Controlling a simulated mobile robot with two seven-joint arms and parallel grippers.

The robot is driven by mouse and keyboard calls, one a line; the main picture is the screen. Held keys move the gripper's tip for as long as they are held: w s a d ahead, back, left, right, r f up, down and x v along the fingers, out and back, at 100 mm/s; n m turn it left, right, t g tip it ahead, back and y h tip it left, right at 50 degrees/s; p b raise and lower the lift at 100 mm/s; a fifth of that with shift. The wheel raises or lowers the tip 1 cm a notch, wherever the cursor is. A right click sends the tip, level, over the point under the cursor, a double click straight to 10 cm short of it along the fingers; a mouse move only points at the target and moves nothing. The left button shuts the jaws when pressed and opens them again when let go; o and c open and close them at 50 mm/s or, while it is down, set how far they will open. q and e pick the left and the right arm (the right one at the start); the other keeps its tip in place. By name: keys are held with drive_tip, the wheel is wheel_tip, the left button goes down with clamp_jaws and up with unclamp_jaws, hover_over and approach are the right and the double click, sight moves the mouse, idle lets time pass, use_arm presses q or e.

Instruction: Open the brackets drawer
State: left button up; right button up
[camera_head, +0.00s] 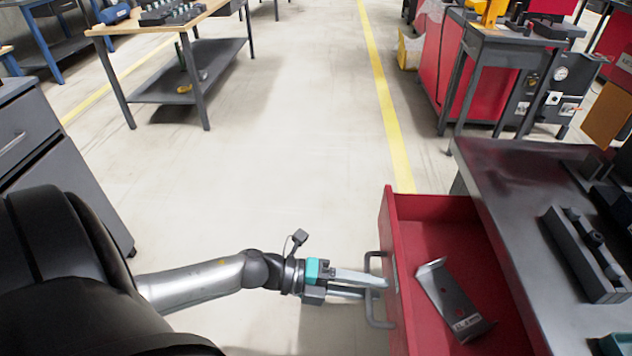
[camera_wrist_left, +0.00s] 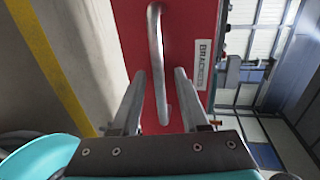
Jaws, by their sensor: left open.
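The red brackets drawer (camera_head: 400,265) stands pulled out from under the dark bench on the right in the head view. A grey metal bracket (camera_head: 452,300) lies inside it. A grey bar handle (camera_head: 372,290) is on its front. My left gripper (camera_head: 384,286) is at the handle, with its fingers pointing at the drawer front. The handle (camera_wrist_left: 157,60) lies between the open fingers (camera_wrist_left: 157,80), apart from both. My right gripper is not in view.
The dark bench top (camera_head: 500,165) above the drawer carries a dark metal fixture (camera_head: 585,255). A grey cabinet (camera_head: 60,180) stands at the left. A wooden-topped table (camera_head: 140,25) is farther back. The floor between them is clear.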

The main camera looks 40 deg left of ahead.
use_arm(q)
drive_tip(key=p+v, duration=0.3)
drive_tip(key=v, duration=1.2)
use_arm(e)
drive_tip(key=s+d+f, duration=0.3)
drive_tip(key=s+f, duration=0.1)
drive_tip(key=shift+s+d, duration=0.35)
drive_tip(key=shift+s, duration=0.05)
use_arm(q)
drive_tip(key=a+f+n+t+y+p, duration=0.1)
drive_tip(key=a+f+n+y, duration=0.3)
drive_tip(key=f+n+y, duration=0.35)
drive_tip(key=a+f+n+t+y+p, duration=0.1)
drive_tip(key=a+f+n+y, duration=0.3)
drive_tip(key=f+n, duration=0.6)
drive_tip(key=s+d+f+n+g+y, duration=0.1)
drive_tip(key=s+d+f+n+g, duration=0.3)
drive_tip(key=s+f, duration=0.3)
drive_tip(key=s+d+f+n+g, duration=0.5)
drive_tip(key=s+d+f, duration=0.2)
drive_tip(key=f, duration=0.3)
drive_tip(key=shift+s+d+y+p, duration=0.3)
drive_tip(key=shift+s+y+p, duration=0.05)
drive_tip(key=shift+s, duration=0.4)
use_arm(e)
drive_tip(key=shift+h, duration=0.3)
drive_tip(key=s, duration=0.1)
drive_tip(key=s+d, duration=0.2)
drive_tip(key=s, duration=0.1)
